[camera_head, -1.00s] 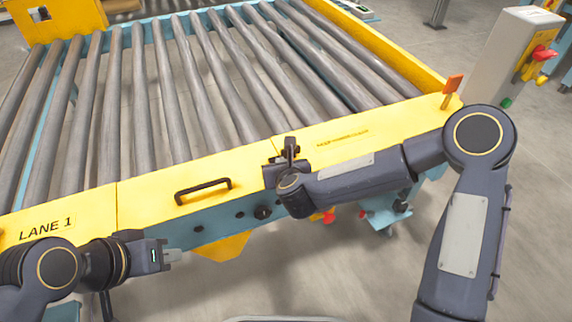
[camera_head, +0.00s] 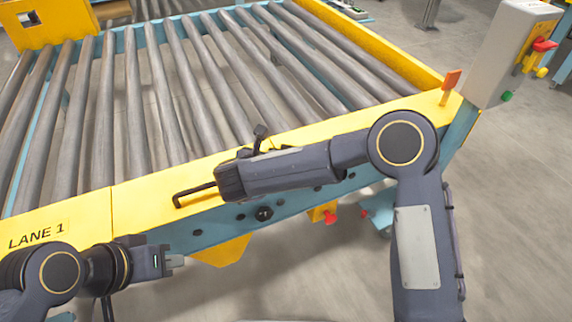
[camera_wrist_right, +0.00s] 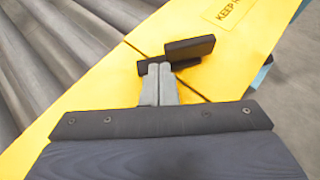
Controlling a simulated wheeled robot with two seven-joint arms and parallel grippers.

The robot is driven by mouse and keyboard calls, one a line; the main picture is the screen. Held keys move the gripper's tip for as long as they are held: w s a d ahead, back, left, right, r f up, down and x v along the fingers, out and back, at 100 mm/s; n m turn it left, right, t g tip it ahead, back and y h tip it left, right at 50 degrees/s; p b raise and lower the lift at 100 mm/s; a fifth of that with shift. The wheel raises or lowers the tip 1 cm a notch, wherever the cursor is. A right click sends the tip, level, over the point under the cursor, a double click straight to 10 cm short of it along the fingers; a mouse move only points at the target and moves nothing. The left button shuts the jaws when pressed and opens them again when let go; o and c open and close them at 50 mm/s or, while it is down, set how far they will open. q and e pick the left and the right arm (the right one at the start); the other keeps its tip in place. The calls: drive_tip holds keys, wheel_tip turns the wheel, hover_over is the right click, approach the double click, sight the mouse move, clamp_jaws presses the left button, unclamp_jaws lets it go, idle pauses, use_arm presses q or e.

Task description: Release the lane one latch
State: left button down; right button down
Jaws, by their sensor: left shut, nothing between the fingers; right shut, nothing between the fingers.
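The lane one latch is a black lever (camera_head: 259,134) on the yellow front rail. In the head view only its upper part shows behind my right wrist, and its base is hidden. The right wrist view shows the dark latch bar (camera_wrist_right: 190,46) just beyond my right gripper's fingertips (camera_wrist_right: 159,72). Those fingers are shut and empty, close against the latch; I cannot tell whether they touch it. In the head view my right wrist covers its own fingers. My left gripper (camera_head: 175,262) is shut and empty, low at the left in front of the rail.
The yellow rail (camera_head: 140,190) carries a "LANE 1" label (camera_head: 36,238) and a black handle (camera_head: 195,194), partly behind my right wrist. Grey rollers (camera_head: 160,100) lie behind. A grey control box (camera_head: 510,50) and an orange flag (camera_head: 451,79) stand right.

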sight(271, 147)
drive_tip(key=shift+w+a+m+g+h, duration=0.2)
drive_tip(key=shift+w+m+g+h, duration=0.25)
drive_tip(key=shift+m+h, duration=0.4)
drive_tip(key=shift+w+a, duration=0.15)
drive_tip(key=shift+w, duration=0.5)
drive_tip(key=shift+w+m+g+h, duration=0.25)
drive_tip(key=shift+w+m+h, duration=0.25)
drive_tip(key=shift+m, duration=0.25)
drive_tip(key=shift+w, duration=0.65)
